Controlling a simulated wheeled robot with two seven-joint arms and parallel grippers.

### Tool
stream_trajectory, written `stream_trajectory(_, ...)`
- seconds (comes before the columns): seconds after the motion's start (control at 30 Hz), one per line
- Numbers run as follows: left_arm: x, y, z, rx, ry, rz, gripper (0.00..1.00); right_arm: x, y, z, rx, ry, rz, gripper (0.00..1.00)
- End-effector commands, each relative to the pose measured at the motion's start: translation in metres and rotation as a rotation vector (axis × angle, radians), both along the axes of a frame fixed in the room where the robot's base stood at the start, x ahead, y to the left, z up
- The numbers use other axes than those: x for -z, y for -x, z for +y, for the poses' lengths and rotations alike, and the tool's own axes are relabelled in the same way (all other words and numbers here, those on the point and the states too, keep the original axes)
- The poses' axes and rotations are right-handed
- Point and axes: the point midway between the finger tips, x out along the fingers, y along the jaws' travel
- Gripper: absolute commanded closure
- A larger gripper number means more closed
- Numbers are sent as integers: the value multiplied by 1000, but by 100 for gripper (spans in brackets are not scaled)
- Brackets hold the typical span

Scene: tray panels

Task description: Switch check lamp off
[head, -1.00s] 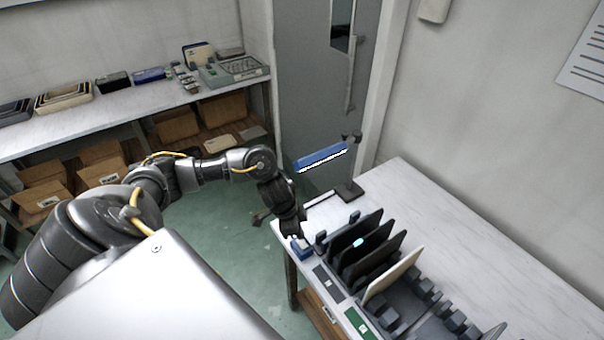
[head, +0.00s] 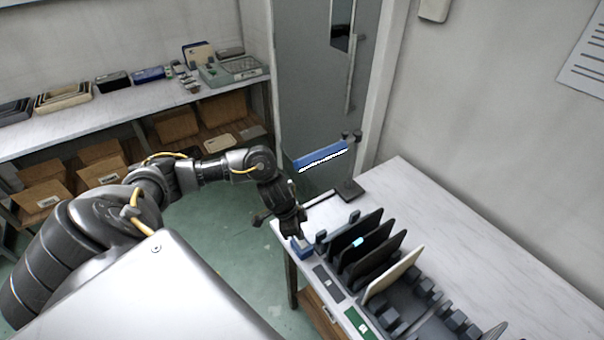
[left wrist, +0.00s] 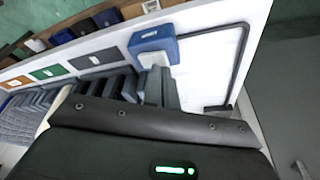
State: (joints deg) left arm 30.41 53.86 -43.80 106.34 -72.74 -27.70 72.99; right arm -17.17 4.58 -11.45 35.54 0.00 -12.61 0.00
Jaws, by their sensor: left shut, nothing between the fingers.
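The check lamp (head: 320,157) is a blue bar with a bright white lit strip along its lower edge, held above the table's far left corner by a dark stand (head: 348,190). A small blue box (head: 301,250) sits at the table's left edge. In the left wrist view the blue box (left wrist: 152,42) has a white part on its near side, and a dark rod runs beside it. My left gripper (head: 297,236) is shut and empty, just above the blue box; its fingers (left wrist: 160,84) point at the white part. I cannot tell if they touch. My right gripper is not in view.
A rack of upright panels (head: 395,278), dark ones and a cream one, stands close to the right of my left gripper. The table (head: 470,230) is clear behind it. A shelf (head: 90,125) with boxes stands at the back left, beside a grey door (head: 305,90).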

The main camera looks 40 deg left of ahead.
Motion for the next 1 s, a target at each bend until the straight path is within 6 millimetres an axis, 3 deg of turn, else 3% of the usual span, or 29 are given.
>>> stream_trajectory(0.7, 11, 0, 0, 1, -1, 0, 100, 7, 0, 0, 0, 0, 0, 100)
stream_trajectory(1.0, -1, 0, 0, 1, 0, 0, 100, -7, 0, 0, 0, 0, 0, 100)
